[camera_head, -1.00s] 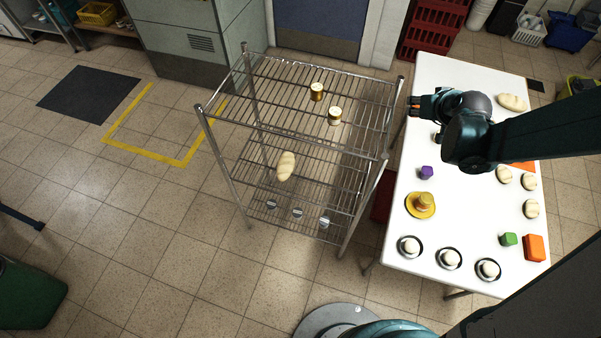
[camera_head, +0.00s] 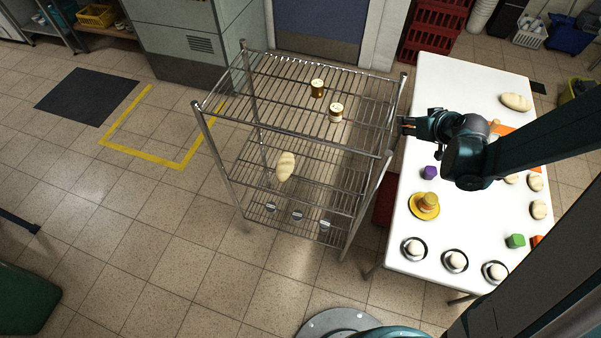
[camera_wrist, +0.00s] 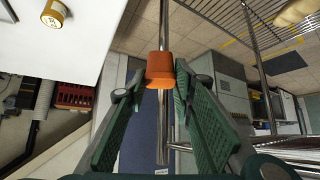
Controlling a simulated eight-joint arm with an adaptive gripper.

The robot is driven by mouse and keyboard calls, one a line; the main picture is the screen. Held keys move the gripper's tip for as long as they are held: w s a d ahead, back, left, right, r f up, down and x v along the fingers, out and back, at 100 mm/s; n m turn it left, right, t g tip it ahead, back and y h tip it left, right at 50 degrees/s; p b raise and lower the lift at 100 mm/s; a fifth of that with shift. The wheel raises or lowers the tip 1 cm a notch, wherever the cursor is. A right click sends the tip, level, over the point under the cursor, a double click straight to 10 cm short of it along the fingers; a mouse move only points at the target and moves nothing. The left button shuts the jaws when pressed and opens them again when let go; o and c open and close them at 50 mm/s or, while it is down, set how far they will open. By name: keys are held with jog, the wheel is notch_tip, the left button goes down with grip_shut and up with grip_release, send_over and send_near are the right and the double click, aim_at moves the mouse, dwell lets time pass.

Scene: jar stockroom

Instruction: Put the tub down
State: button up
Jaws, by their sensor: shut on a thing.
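The tub is a small orange block-like thing (camera_wrist: 160,70) in the wrist view. My gripper (camera_wrist: 160,82) is shut on it, with one green finger on each side. In the head view my gripper (camera_head: 404,126) is at the left edge of the white table, close to the wire rack's right side. The tub cannot be made out clearly there. In the wrist view the tub is in the air, with a rack post and the floor behind it.
The top shelf's left part is clear. The white table (camera_head: 450,80) holds bread, a yellow plate (camera_head: 424,206) with a jar, and coloured blocks.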

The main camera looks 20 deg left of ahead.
jog(key=s+a+f+n+g+y+b, duration=0.4)
jog(key=a+f+n, duration=0.35)
jog(key=f, duration=0.25)
jog(key=n+g+b, duration=0.5)
jog(key=n+g, duration=0.2)
jog(key=n, duration=0.2)
send_over(344, 185)
notch_tip(344, 185, down, 7)
jog(key=shift+w+a, duration=0.1)
jog(key=shift+f+b, duration=0.65)
jog(key=shift+f, duration=2.45)
jog(key=shift+f+b, duration=0.45)
jog(key=shift+f, duration=1.4)
jog(key=shift+f, duration=0.15)
